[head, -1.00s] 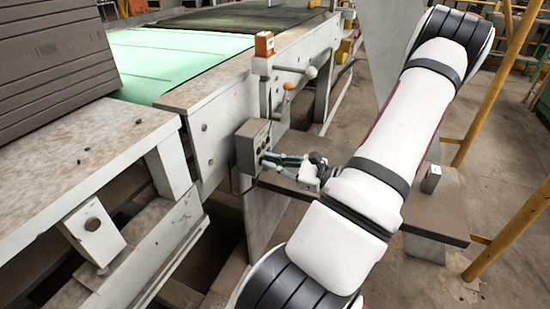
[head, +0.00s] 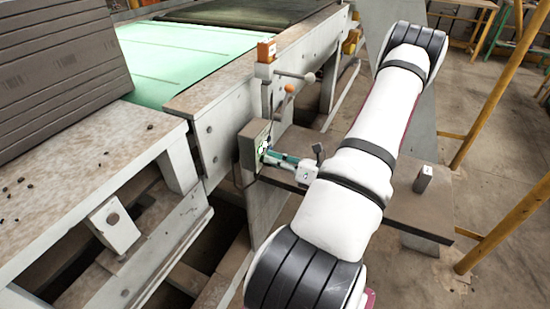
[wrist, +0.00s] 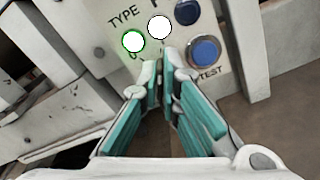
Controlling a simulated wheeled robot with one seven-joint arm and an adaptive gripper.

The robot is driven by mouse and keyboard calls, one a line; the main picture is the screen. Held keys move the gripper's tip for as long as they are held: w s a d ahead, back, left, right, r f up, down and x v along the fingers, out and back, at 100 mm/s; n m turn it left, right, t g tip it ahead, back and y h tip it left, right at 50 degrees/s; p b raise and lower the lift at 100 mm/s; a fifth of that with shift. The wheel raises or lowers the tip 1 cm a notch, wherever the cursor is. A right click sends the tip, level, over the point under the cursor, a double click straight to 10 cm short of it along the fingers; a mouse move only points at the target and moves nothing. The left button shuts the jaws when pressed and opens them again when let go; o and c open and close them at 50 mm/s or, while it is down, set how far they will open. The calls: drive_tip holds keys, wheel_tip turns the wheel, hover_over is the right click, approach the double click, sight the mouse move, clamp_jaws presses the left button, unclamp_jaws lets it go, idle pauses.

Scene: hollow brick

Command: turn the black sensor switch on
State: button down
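The grey control box (head: 250,143) is fixed to the side of the conveyor frame. In the wrist view its panel (wrist: 118,56) carries the letters TYPE and TEST. It shows a white disc with a green rim (wrist: 133,41), a plain white disc (wrist: 159,27), a dark blue knob (wrist: 187,12) and a blue button (wrist: 205,50). I cannot pick out a black sensor switch. My gripper (wrist: 162,64), with teal fingers, is in front of the panel's lower edge, its tips close together with nothing visible between them. It also shows beside the box in the head view (head: 270,156). Contact cannot be told.
An orange-topped box (head: 266,50) and a lever with an orange knob (head: 289,88) are above the control box. A small dark block (head: 423,179) stands on the brown ledge (head: 405,217) at right. Yellow posts (head: 490,110) stand farther right.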

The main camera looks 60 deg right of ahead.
drive_tip(key=shift+m, duration=0.3)
drive_tip(key=c, duration=1.8)
unclamp_jaws()
drive_tip(key=shift+s, duration=0.15)
drive_tip(key=s, duration=1.1)
drive_tip(key=shift+s+d, duration=0.35)
drive_tip(key=shift+d, duration=0.1)
